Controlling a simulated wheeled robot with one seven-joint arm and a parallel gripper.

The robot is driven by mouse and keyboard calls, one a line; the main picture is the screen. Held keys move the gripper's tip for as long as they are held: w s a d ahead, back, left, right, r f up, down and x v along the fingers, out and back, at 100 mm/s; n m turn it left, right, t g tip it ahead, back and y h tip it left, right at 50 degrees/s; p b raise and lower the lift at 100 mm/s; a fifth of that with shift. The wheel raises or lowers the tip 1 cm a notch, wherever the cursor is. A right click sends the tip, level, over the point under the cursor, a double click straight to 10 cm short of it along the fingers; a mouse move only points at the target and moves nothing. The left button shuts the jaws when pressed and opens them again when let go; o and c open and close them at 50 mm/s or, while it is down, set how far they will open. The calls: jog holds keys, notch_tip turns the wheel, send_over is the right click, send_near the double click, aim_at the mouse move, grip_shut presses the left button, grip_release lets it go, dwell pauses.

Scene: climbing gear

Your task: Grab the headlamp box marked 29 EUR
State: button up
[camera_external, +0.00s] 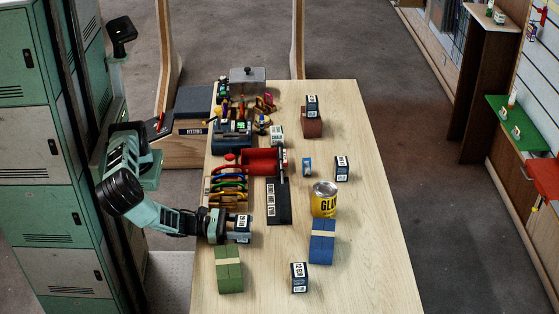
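Several small dark boxes with white labels could be headlamp boxes. One box (242,229) is at the end of my gripper (228,226), near the table's left edge. Others are at the right middle (341,168), at the front (299,277), and on a brown block (312,105) at the back. The price labels are too small to read, so I cannot tell which box is marked 29 EUR. My gripper reaches in from the left. Its fingers are hard to make out, and I cannot tell whether they grip the box or are only beside it.
A green block (229,269) lies in front of my gripper and a blue block (321,242) to its right. A yellow glue tin (325,200), a black label strip (278,203) and a rack of coloured gear (228,187) are close by. The table's right side (383,220) is clear.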

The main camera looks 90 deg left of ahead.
jog(key=c, duration=0.5)
jog(key=shift+o, duration=0.2)
